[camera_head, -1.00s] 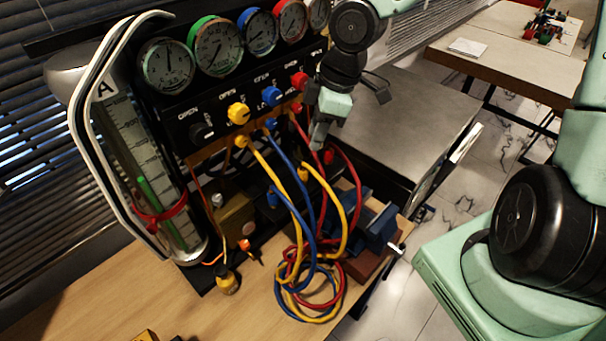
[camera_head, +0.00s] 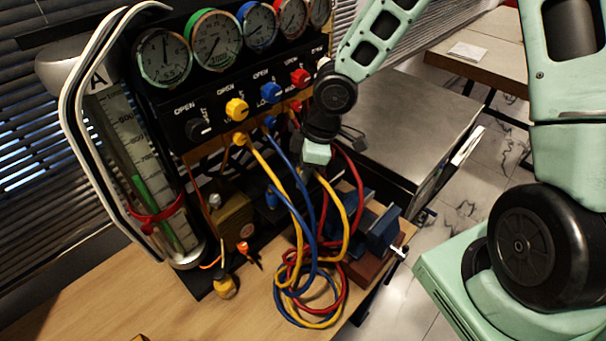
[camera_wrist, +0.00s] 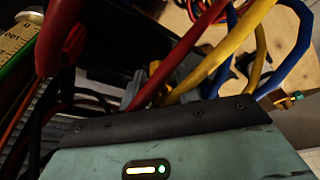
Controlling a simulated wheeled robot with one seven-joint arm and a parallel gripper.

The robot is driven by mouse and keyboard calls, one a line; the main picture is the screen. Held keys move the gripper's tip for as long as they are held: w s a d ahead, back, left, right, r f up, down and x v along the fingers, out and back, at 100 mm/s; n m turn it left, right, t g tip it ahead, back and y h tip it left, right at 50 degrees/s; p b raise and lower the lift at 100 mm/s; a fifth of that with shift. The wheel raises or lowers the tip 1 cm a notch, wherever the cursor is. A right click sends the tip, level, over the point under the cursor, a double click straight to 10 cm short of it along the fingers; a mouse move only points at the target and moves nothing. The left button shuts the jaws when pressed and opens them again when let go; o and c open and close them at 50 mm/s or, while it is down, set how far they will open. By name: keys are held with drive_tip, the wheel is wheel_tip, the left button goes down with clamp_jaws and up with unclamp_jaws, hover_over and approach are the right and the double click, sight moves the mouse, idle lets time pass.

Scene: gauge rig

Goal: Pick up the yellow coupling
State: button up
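The yellow hose (camera_head: 339,215) rises from the coil on the bench to my gripper (camera_head: 308,168), in front of the lower part of the gauge panel. The yellow coupling at this end is hidden behind my gripper in the head view. In the wrist view, the yellow hose (camera_wrist: 226,62) runs down between the grey fingers of my gripper (camera_wrist: 172,88). Whether the fingers press on it is not clear. The blue coupling (camera_head: 272,197) sits lower left of my gripper.
Blue hose (camera_head: 290,178) and red hose (camera_head: 352,172) hang close around my gripper. The gauge panel (camera_head: 215,115) with knobs stands behind. A blue vise (camera_head: 375,228) is at right, and a glass cylinder (camera_head: 140,165) at left. The bench front (camera_head: 180,305) is mostly clear.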

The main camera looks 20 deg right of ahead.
clamp_jaws()
drive_tip(key=shift+r, duration=0.1)
